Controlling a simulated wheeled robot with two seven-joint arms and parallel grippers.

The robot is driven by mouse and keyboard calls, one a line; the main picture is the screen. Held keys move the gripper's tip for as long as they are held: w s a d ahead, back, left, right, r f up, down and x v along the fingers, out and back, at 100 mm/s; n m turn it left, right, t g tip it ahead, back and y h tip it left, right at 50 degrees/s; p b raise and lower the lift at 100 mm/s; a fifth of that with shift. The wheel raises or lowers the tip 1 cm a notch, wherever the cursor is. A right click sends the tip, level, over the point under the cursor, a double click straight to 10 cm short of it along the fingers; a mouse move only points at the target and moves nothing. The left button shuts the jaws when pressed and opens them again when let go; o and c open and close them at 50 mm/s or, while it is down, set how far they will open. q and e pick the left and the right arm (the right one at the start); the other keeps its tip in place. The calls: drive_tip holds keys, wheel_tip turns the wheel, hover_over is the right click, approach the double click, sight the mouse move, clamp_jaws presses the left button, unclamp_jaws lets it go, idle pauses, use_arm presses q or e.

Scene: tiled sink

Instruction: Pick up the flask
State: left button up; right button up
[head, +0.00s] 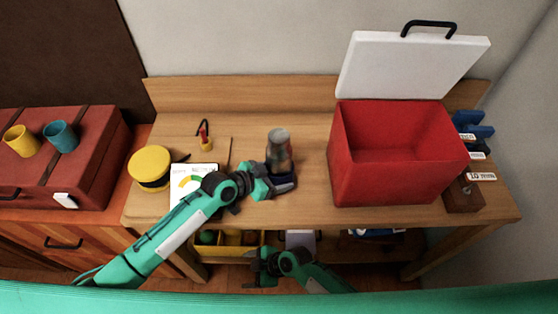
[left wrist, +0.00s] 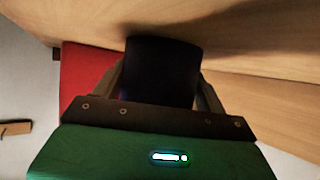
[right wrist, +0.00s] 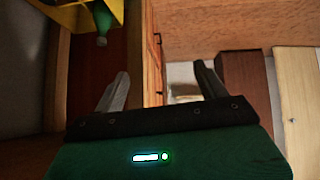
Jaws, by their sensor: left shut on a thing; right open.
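The flask (head: 279,147) stands upright on the wooden workbench, left of the red cooler box. It has a grey metallic upper part and looks dark lower down. My left gripper (head: 281,183) is shut on the flask low on its body, and the fingers hide part of it. In the left wrist view the dark body of the flask (left wrist: 162,70) sits between the two fingers. My right gripper (head: 262,268) is open and empty, low in front of the bench's lower shelf. Its spread fingers also show in the right wrist view (right wrist: 160,88).
The open red cooler box (head: 372,165) with a raised white lid (head: 410,68) fills the bench's right side. A yellow round container (head: 150,163) and a white card (head: 184,181) lie at left. Yellow bins (head: 233,250) stand on the shelf below.

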drive_tip(key=s+a+r+n+g+y, duration=0.15)
drive_tip(key=a+r+n, duration=0.25)
drive_tip(key=r, duration=0.4)
drive_tip(key=a+r+n+g, duration=0.2)
drive_tip(key=a+r+n, duration=0.2)
drive_tip(key=r, duration=0.4)
wheel_tip(320, 180, up, 10)
drive_tip(key=s+d+n+g+h, duration=0.2)
drive_tip(key=s+n+g, duration=0.1)
drive_tip(key=n, duration=0.3)
wheel_tip(320, 180, up, 22)
drive_tip(key=m+t+h, duration=0.6)
drive_tip(key=m+h, duration=0.2)
drive_tip(key=h, duration=0.1)
hover_over(279, 134)
drive_tip(key=shift+y, duration=0.25)
wheel_tip(279, 134, down, 12)
drive_tip(key=shift+s+r, duration=0.1)
drive_tip(key=shift+s, duration=0.05)
clamp_jaws()
